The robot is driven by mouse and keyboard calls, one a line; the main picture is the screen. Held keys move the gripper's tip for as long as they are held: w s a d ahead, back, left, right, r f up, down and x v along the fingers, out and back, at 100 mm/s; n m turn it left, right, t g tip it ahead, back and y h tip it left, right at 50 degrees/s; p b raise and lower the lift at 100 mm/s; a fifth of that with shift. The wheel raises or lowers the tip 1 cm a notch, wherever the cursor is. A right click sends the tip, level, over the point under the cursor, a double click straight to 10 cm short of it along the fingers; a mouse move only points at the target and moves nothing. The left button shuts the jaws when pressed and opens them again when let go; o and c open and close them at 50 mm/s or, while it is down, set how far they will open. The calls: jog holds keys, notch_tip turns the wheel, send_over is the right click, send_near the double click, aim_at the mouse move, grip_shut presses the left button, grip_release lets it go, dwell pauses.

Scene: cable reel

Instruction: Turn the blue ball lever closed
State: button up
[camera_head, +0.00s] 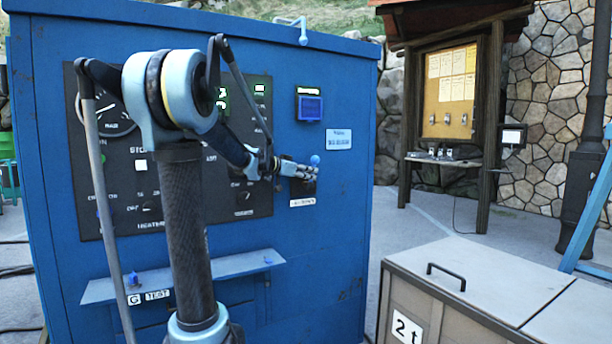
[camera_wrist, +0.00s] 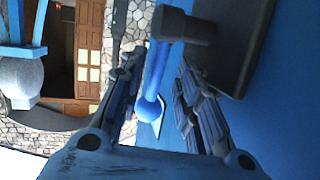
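The blue ball lever (camera_wrist: 154,75) runs from a dark pivot (camera_wrist: 190,28) on a dark plate and ends in a round ball. In the wrist view it lies between my two gripper fingers (camera_wrist: 160,62), with a visible gap to the right finger. Whether the left finger touches it I cannot tell. My gripper is open around the lever. In the head view my gripper (camera_head: 297,171) is at the front of the blue cabinet (camera_head: 345,220), and the ball (camera_head: 315,160) shows just beyond the fingertips. The rest of the lever is mostly hidden there by my gripper.
A dark control panel (camera_head: 105,215) with dials and switches is left of my gripper. A small blue screen (camera_head: 310,108) and a light label (camera_head: 338,139) are above it. A narrow shelf (camera_head: 225,267) juts out below. A lidded box (camera_head: 480,275) marked "2t" stands at the lower right.

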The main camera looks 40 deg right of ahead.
jog(key=shift+s, duration=0.1)
jog(key=v, duration=1.2)
